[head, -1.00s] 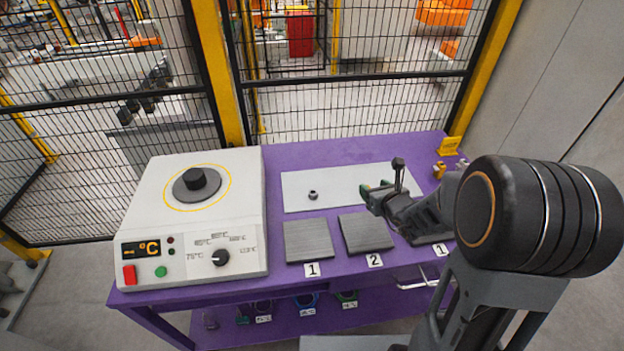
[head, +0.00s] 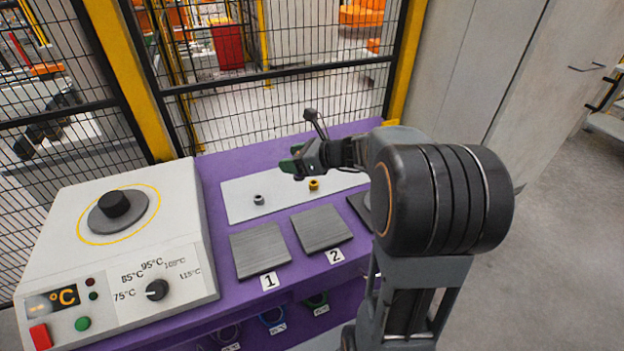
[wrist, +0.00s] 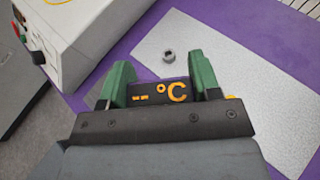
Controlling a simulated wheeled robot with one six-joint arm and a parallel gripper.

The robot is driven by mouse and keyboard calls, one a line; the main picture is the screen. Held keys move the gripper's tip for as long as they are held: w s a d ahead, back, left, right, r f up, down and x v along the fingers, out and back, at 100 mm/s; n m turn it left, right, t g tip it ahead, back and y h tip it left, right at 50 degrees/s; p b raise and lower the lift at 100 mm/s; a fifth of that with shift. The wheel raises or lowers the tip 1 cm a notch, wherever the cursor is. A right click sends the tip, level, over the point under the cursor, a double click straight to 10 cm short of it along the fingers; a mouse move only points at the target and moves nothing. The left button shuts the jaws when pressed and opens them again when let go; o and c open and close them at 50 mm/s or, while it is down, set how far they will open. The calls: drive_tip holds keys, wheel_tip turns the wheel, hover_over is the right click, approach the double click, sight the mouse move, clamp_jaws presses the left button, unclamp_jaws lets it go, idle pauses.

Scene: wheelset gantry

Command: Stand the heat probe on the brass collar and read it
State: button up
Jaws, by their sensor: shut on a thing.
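The brass collar (head: 314,185) stands on the pale sheet (head: 240,207) on the purple bench in the head view. My gripper (head: 290,167) is above the sheet, up and to the left of the brass collar in the picture. In the wrist view my gripper (wrist: 165,85) is shut on the heat probe (wrist: 150,93), whose dark display shows orange dashes and °C. The probe's lower end is hidden. A small yellow patch shows by the right finger; I cannot tell whether it is the collar.
A grey collar (head: 258,199) stands left of the brass one. Grey pads 1 (head: 260,250) and 2 (head: 321,229) lie in front of the sheet. A white heater unit (head: 60,235) with a dial fills the left. Mesh fencing (head: 290,85) stands behind the bench.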

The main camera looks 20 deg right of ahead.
drive_tip(key=w+d+f, duration=0.2)
drive_tip(key=w+f, duration=0.1)
drive_tip(key=w+d+f, duration=0.6)
drive_tip(key=shift+w, duration=0.2)
drive_tip(key=shift+w+d+f, duration=0.1)
drive_tip(key=shift+d+f, duration=0.05)
drive_tip(key=shift+f, duration=1.5)
drive_tip(key=shift+f, duration=0.1)
drive_tip(key=shift+f, duration=0.1)
drive_tip(key=o, duration=1)
drive_tip(key=shift+c, duration=0.2)
